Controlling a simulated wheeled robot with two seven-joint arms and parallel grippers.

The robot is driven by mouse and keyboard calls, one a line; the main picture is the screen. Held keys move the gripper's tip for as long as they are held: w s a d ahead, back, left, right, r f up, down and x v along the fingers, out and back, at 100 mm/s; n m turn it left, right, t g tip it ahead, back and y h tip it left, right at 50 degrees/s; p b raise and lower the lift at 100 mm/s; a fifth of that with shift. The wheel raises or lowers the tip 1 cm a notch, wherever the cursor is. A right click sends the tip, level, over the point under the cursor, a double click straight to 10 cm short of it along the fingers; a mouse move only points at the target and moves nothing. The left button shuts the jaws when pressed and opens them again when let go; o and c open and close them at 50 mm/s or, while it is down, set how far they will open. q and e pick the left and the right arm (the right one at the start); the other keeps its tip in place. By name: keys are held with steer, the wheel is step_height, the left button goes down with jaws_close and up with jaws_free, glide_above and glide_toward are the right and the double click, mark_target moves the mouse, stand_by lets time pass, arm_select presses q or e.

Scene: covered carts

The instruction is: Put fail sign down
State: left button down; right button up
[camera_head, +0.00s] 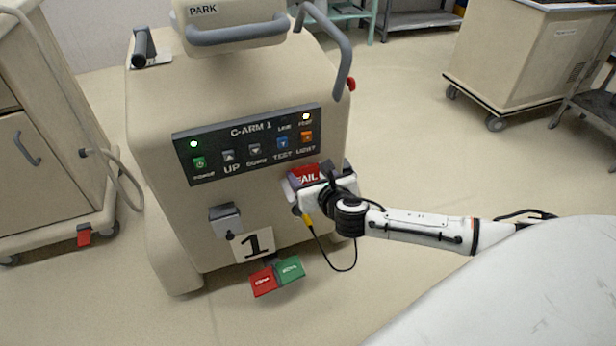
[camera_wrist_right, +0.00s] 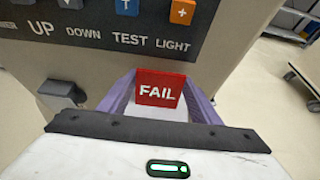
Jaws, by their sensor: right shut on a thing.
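The red fail sign (camera_head: 306,176) is at the front of the C-arm cart (camera_head: 240,120), just below the right end of its control panel (camera_head: 250,144). My right gripper (camera_head: 300,187) is shut on the sign. In the right wrist view the sign (camera_wrist_right: 160,88) stands upright between the two purple fingers, its white "FAIL" lettering facing the camera. The cart's front face is close behind it. Whether the sign touches the cart I cannot tell. My left gripper is not in view.
A small grey box (camera_head: 226,220) is on the cart front. Red and green pedals (camera_head: 277,276) are at its foot, below a "1" label (camera_head: 259,243). A beige cabinet (camera_head: 530,60) stands at the back right. The floor between is open.

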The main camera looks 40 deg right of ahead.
steer(key=o, duration=1)
steer(key=shift+s+r, duration=0.2)
steer(key=p+v, duration=0.3)
steer(key=v, duration=0.8)
steer(key=s+a+f+m+g+y, duration=0.2)
steer(key=s+a+f+m, duration=0.4)
steer(key=m, duration=0.9)
steer(key=s+a+f+m+g+y, duration=0.2)
steer(key=s+a+f+m+y, duration=0.2)
steer(key=s+a+m, duration=0.7)
step_height(320, 180, down, 2)
steer(key=a+m, duration=0.1)
steer(key=m, duration=0.4)
steer(key=shift+f, duration=0.25)
